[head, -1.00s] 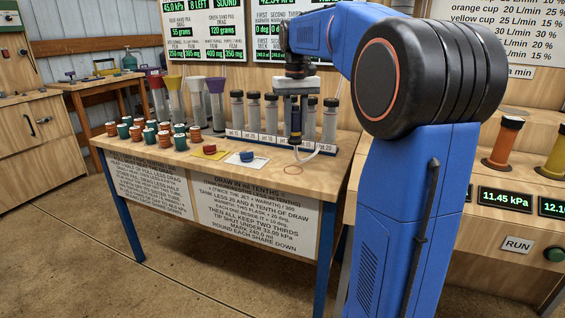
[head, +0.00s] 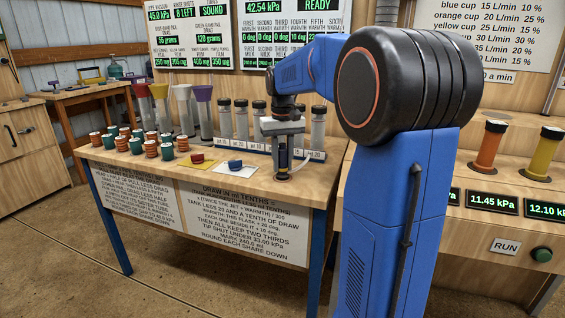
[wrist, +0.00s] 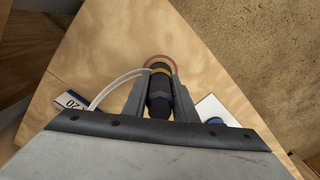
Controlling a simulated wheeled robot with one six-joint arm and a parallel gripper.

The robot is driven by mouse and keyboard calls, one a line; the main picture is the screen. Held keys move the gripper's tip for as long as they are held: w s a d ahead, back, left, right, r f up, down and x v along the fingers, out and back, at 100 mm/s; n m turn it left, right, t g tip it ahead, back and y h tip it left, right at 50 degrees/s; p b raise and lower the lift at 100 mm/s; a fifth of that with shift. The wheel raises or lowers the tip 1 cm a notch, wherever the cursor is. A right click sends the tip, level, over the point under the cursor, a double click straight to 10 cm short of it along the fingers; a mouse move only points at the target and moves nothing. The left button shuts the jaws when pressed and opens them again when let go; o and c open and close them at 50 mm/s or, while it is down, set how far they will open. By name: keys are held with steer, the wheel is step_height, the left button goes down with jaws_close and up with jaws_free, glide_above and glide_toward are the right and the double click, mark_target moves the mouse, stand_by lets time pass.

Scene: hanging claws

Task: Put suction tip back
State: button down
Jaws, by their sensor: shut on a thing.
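My gripper (head: 283,150) is shut on the suction tip, a dark cylinder with a yellow band that shows between the fingers in the wrist view (wrist: 160,92). A pale hose (wrist: 112,88) runs from the tip off to the left. The tip stands about upright, low over the front right of the wooden bench. In the wrist view its far end lies within a red ring (wrist: 174,63) marked on the bench top. I cannot tell whether its end touches the wood. The gripper hides most of the ring in the head view.
A rack of capped tubes (head: 241,121) stands just behind my gripper. A blue piece on a white card (head: 235,164) and a red piece on a yellow card (head: 198,158) lie to the left. Several striped cups (head: 151,148) stand further left. The bench's front edge is close.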

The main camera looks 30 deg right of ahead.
steer(key=c, duration=1.4)
jaws_free()
steer(key=shift+f, duration=0.1)
steer(key=shift+c, duration=0.2)
step_height(320, 180, up, 12)
steer(key=shift+r, duration=0.15)
steer(key=s+a+f+n+t, duration=0.1)
steer(key=s+a+f, duration=0.4)
steer(key=s, duration=0.5)
steer(key=s+a+f+n+t, duration=0.1)
steer(key=s+a+f+t, duration=0.1)
steer(key=s+a+f, duration=0.3)
steer(key=s+a+f+n+t, duration=0.1)
steer(key=s+a+f, duration=0.4)
steer(key=s+f, duration=0.7)
steer(key=s, duration=0.3)
steer(key=shift+a+t, duration=0.4)
steer(key=shift+s, duration=0.1)
